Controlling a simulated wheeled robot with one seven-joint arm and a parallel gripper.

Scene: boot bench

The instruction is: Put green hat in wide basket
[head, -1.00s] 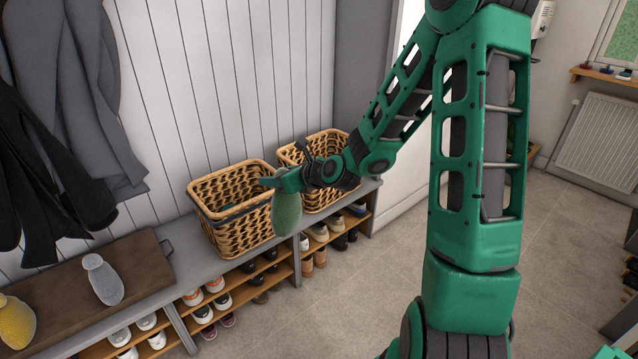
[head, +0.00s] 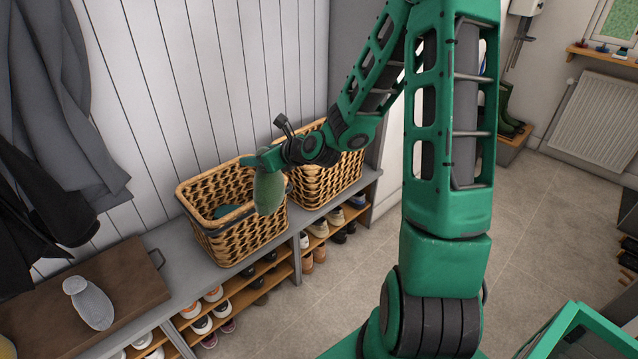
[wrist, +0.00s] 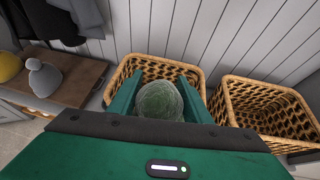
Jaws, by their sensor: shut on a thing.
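The green hat (head: 268,192) hangs from my gripper (head: 262,163), which is shut on its top. In the head view the hat overlaps the right part of the left wicker basket (head: 240,245), and its lower end shows in front of that basket's rim. In the wrist view the hat (wrist: 160,100) sits between the two fingers, with the left basket (wrist: 130,66) behind it. A second wicker basket (head: 335,178) stands to the right and also shows in the wrist view (wrist: 265,100). I cannot tell surely which basket is the wide one.
A teal thing (head: 229,211) lies inside the left basket. Shoes fill the shelves below. Coats (head: 50,130) hang at left.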

